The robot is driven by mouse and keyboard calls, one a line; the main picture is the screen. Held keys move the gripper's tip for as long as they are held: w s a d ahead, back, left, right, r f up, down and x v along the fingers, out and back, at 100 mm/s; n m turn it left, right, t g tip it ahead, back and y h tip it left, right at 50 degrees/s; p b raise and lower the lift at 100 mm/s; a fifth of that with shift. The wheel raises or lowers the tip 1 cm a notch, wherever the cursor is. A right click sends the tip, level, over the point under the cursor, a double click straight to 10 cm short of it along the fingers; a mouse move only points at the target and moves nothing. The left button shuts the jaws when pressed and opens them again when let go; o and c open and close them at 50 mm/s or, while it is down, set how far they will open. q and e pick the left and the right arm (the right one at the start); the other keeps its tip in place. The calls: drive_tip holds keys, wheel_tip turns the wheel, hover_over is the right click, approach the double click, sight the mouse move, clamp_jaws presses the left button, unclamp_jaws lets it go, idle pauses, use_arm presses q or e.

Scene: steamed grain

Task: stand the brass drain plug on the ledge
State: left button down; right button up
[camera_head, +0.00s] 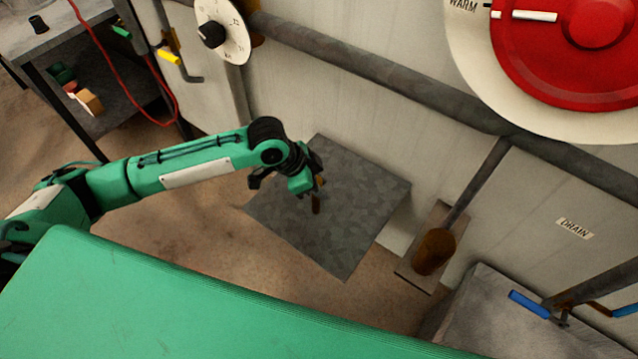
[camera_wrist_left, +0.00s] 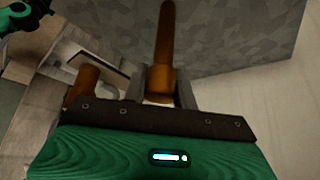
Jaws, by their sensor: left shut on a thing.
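The brass drain plug (camera_head: 316,206) is a slim, brownish, rod-like piece held in my left gripper (camera_head: 316,192). In the left wrist view the plug (camera_wrist_left: 164,50) stands out lengthwise from between the two grey fingers, which are shut on it. A square, mottled grey plate (camera_head: 350,235), which looks like the ledge, sticks out from the pale wall. In the head view my gripper and the plug overlap the middle of this plate. I cannot tell whether the plug touches it. The plate also shows in the left wrist view (camera_wrist_left: 240,30). My right gripper is not in view.
A rusty brown cylinder (camera_head: 434,252) stands on a small board right of the plate, below a thin pipe. A grey tank (camera_head: 485,320) with a blue-handled valve (camera_head: 529,304) is at lower right. A thick pipe (camera_head: 390,75) runs along the wall. The plate's surface looks bare.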

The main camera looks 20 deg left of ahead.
use_arm(q)
drive_tip(key=shift+f, duration=0.15)
drive_tip(key=c, duration=1.4)
unclamp_jaws()
drive_tip(key=o, duration=0.3)
